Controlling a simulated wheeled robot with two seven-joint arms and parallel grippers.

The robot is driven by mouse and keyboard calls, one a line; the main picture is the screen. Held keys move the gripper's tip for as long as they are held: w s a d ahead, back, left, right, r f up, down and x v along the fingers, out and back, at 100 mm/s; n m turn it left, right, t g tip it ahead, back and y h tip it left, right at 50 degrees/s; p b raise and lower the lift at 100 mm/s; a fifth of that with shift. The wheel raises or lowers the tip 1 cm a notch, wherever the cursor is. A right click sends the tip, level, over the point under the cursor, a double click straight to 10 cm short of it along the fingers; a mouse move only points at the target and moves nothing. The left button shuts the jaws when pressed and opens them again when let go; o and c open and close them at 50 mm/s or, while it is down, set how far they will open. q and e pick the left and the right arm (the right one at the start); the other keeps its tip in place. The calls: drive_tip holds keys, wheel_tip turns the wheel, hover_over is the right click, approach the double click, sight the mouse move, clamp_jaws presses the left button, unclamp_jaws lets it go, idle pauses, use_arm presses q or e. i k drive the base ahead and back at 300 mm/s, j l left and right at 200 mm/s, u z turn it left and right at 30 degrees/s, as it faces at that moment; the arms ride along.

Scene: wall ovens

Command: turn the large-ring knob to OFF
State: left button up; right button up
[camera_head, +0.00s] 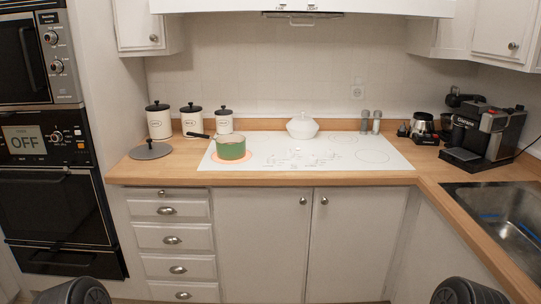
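The white cooktop (340,160) is set into the wooden counter. A green pot (231,149) with a dark handle stands at its left front on an orange-glowing ring (214,158). Faint markings and small shapes (290,158) show on the middle of the cooktop. They are too small to tell which is the large-ring knob or how it is turned. A white lidded pot (302,126) stands at the back of the cooktop. Dark rounded parts of my arms show at the bottom left and bottom right. Neither gripper's fingers can be seen.
Canisters (159,121) and a grey round lid (151,150) are left of the cooktop. Shakers (377,121), a coffee machine (485,132) and the sink (500,215) are right. The wall oven's panel (24,143) reads OFF. The range hood (300,7) hangs above.

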sight(272, 160)
drive_tip(key=i+j+z, duration=0.1)
drive_tip(key=z, duration=0.3)
drive_tip(key=i+j+z, duration=0.1)
drive_tip(key=z, duration=0.35)
drive_tip(key=j+z, duration=0.4)
drive_tip(key=i+j+z, duration=0.2)
drive_tip(key=j, duration=0.6)
drive_tip(key=j+z, duration=0.2)
drive_tip(key=j, duration=0.55)
drive_tip(key=i+j+z, duration=0.2)
drive_tip(key=j, duration=0.65)
drive_tip(key=k+l, duration=0.05)
drive_tip(key=k, duration=0.05)
